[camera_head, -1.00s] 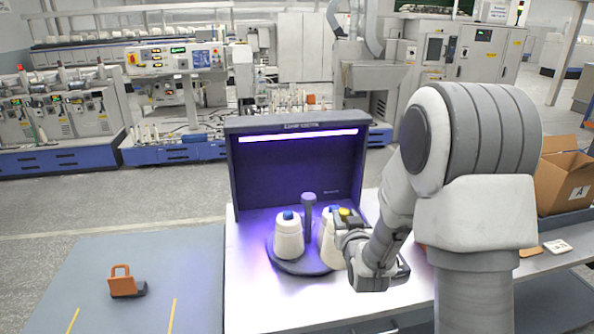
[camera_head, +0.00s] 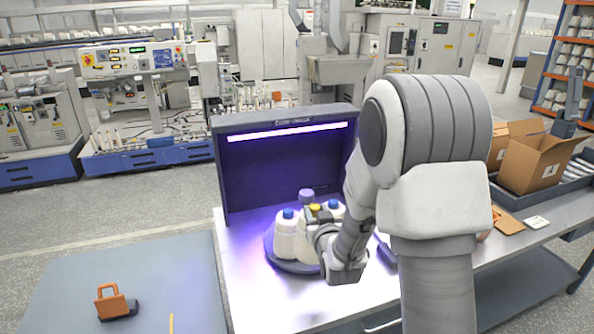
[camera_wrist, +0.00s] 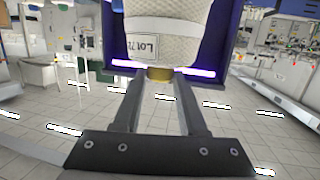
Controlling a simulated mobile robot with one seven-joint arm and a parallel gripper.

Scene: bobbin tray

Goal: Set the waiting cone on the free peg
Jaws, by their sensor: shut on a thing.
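My gripper (camera_wrist: 158,80) is shut on the yellow tip of a white cone (camera_wrist: 172,42), which carries a paper label. In the head view this yellow-tipped cone (camera_head: 307,235) is at the front of the dark round tray (camera_head: 283,264), and my wrist covers its right side. Whether its base touches the tray or a peg cannot be told. A blue-tipped cone (camera_head: 285,238) stands just left of it. Another blue-tipped cone (camera_head: 337,211) shows behind it to the right, mostly hidden. The free peg is not visible.
A dark hood (camera_head: 285,165) with a lit strip stands behind the tray. The white table (camera_head: 245,290) is clear at front left. Open cardboard boxes (camera_head: 535,165) stand at the right.

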